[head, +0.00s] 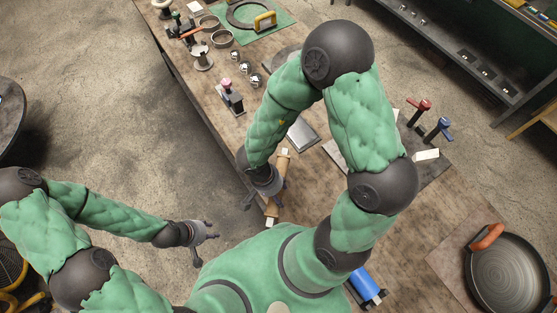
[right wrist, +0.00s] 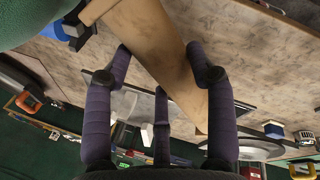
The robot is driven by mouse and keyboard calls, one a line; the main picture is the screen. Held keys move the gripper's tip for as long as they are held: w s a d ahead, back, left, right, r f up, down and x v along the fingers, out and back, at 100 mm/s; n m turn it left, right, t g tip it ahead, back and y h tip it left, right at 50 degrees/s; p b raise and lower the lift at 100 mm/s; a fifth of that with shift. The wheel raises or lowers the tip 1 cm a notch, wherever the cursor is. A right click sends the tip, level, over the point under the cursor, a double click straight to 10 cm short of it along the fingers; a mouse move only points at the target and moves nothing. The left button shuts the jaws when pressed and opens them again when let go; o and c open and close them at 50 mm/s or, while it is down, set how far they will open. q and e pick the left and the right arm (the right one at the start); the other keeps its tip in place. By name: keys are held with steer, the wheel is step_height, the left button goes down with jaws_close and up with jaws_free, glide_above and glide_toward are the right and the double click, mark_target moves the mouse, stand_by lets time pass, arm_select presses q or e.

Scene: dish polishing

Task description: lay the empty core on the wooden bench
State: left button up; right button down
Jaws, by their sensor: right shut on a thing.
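The empty core is a tan tube (head: 283,166) near the front edge of the wooden bench (head: 310,188) in the head view. It fills the top middle of the right wrist view (right wrist: 155,50), running diagonally between the fingers. My right gripper (head: 274,190) is shut on the core around its middle, and the core's two ends stick out on either side. Whether the core touches the bench or hangs just above it, I cannot tell. My left gripper (head: 208,240) is empty with its fingers spread, over the floor left of the bench.
A blue roll (head: 367,287) lies at the near part of the bench. A pan (head: 510,275) with an orange handle stands at the right. Red and blue handled tools (head: 419,110) (head: 439,130), a grey plate (head: 302,134) and silver balls (head: 244,68) lie farther back.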

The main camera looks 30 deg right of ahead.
steer(key=w+d+f, duration=0.1)
steer(key=w, duration=0.1)
steer(key=w+d+f+b, duration=0.1)
steer(key=w, duration=0.1)
steer(key=w+d+f, duration=0.1)
steer(key=w+f, duration=0.1)
steer(key=w, duration=0.1)
steer(key=shift+w+d+b, duration=0.1)
steer(key=shift+d+b, duration=0.2)
steer(key=shift+d, duration=0.05)
steer(key=w+f, duration=0.1)
steer(key=w+d+f+b, duration=0.1)
steer(key=f, duration=0.1)
steer(key=w+d+f, duration=0.1)
steer(key=f, duration=0.1)
steer(key=shift+w, duration=0.35)
steer(key=f, duration=0.1)
steer(key=f+b, duration=0.1)
steer(key=f, duration=0.1)
steer(key=shift+w+d+f, duration=0.1)
steer(key=shift+w+f, duration=0.15)
steer(key=shift+f, duration=0.15)
steer(key=shift+f, duration=0.2)
steer(key=shift+c, duration=2)
jaws_free()
